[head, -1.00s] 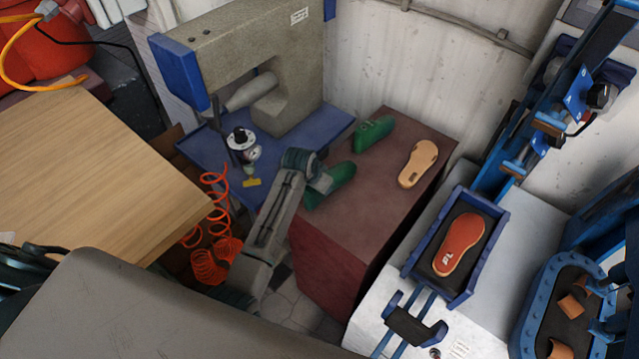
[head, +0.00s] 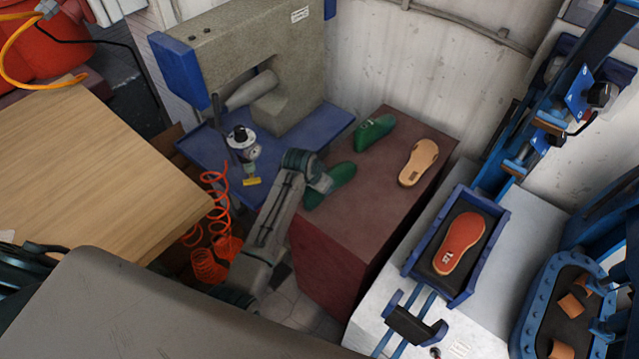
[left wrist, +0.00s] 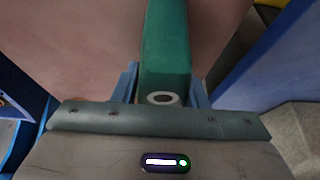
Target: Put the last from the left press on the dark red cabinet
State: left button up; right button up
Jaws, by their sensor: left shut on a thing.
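A green last (head: 341,174) is at the left edge of the dark red cabinet (head: 375,211), with my left gripper (head: 322,184) shut on its near end. The left wrist view shows the green last (left wrist: 166,45) between the blue fingers of my left gripper (left wrist: 167,85), over the reddish cabinet top (left wrist: 215,40). I cannot tell whether the last touches the top. A second green last (head: 374,133) lies at the back of the cabinet. The left press (head: 453,281) is a blue tray holding a red sole (head: 460,243). My right gripper is not in view.
A tan sole (head: 418,162) lies on the cabinet's right side. A stone-coloured machine (head: 235,50) with a blue table (head: 205,148) stands behind on the left. A wooden table (head: 90,170) is at the left. The cabinet's front top is bare.

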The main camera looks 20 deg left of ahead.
pick_arm(q)
jog(key=o, duration=1.1)
jog(key=shift+c, duration=0.2)
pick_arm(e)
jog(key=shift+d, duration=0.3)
pick_arm(q)
jog(key=shift+s, duration=0.1)
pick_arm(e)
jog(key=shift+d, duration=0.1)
